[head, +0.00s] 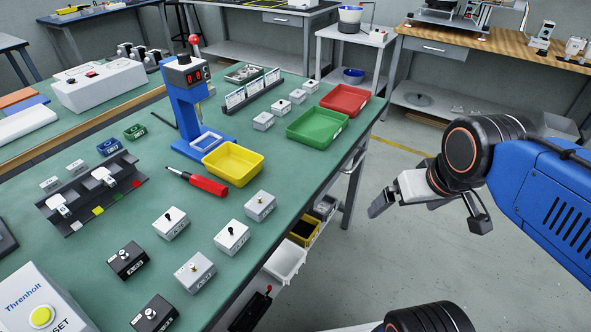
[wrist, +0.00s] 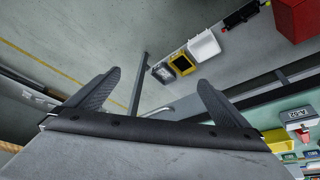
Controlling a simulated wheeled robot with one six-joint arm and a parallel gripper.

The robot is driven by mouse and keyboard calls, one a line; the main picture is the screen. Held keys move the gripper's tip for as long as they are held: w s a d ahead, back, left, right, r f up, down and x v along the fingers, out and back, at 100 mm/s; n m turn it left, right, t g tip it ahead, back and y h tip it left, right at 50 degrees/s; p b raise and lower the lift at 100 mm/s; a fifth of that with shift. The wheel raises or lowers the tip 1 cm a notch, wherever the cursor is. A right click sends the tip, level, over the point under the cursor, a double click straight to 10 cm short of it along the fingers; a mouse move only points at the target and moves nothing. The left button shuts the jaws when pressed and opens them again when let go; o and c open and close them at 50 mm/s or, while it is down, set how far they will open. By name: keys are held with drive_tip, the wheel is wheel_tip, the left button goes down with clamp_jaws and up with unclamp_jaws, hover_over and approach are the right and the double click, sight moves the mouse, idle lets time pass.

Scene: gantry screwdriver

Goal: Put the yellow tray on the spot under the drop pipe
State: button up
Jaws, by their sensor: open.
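The yellow tray (head: 233,176) is an open, empty, shallow box on the green table, upright. It stands just right of and in front of the white-outlined square (head: 206,142) at the foot of the blue stand (head: 186,113). The stand has a red digital display and a short drop pipe (head: 199,107) above that square. My gripper (head: 424,211) is open and empty, out over the floor to the right of the table, well away from the tray. The wrist view shows its two spread fingers (wrist: 160,82) with nothing between them.
A red screwdriver (head: 204,184) lies left of the tray. Green (head: 318,127) and red (head: 346,100) trays stand behind it to the right. Several small switch boxes (head: 232,237) stand in front. Bins (head: 304,232) hang below the table's right edge. The floor around my gripper is clear.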

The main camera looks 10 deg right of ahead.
drive_tip(key=w+a+r+n+g+h, duration=0.1)
drive_tip(key=w+a+r+n+g, duration=0.1)
drive_tip(key=w+a+r+n, duration=1.2)
drive_tip(key=s+a+r+n+h, duration=0.1)
drive_tip(key=a+r+n, duration=0.1)
drive_tip(key=a+n, duration=0.8)
drive_tip(key=a+r+n+h, duration=0.15)
drive_tip(key=a+n, duration=0.25)
drive_tip(key=a, duration=1.3)
hover_over(238, 166)
drive_tip(key=s+a, duration=0.1)
drive_tip(key=s, duration=0.1)
drive_tip(key=shift+t+y, duration=0.25)
drive_tip(key=shift+t, duration=0.05)
wheel_tip(238, 166, down, 14)
drive_tip(key=shift+w+a+f, duration=0.1)
drive_tip(key=shift+w+a, duration=0.05)
drive_tip(key=c, duration=0.9)
